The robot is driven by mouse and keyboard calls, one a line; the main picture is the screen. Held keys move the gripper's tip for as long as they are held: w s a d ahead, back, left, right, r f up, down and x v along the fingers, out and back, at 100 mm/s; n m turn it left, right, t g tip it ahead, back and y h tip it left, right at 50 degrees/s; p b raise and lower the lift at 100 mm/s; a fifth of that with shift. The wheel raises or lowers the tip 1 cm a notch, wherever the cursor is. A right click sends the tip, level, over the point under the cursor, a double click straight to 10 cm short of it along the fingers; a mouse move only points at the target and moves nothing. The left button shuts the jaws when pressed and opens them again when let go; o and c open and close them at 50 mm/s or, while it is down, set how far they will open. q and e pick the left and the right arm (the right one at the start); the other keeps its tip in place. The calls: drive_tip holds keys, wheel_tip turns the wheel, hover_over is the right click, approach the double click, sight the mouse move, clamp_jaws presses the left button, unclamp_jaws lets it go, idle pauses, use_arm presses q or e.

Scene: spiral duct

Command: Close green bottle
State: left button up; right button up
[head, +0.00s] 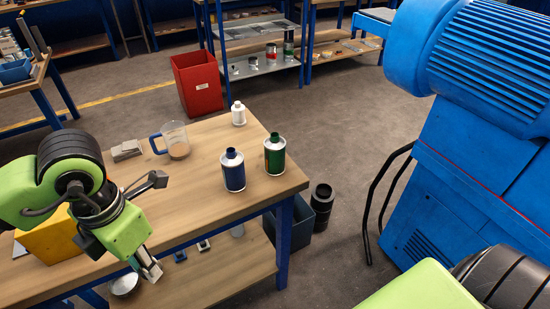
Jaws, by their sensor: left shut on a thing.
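The green bottle (275,158) is a metal can with a green and white body and a dark neck on top. It stands upright near the right end of the wooden table (205,156). I cannot tell whether its neck has a cap. My left gripper (151,270) points down at the table's front edge, left of the bottle and well apart from it. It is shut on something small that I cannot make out. My right arm shows at the bottom right, but its gripper is out of view.
A blue bottle (233,172) stands just left of the green one, and a white bottle (238,115) stands behind. A measuring jug (175,140) and a yellow box (48,238) are on the table. A large blue machine (450,150) stands at right.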

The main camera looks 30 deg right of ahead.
use_arm(q)
drive_tip(key=s+a+m, duration=0.2)
drive_tip(key=a+m, duration=0.4)
drive_tip(key=m, duration=0.6)
drive_tip(key=s+a+f+m, duration=0.1)
drive_tip(key=a+m, duration=0.5)
drive_tip(key=m, duration=0.6)
drive_tip(key=shift+s+a+m, duration=0.3)
drive_tip(key=shift+s, duration=0.15)
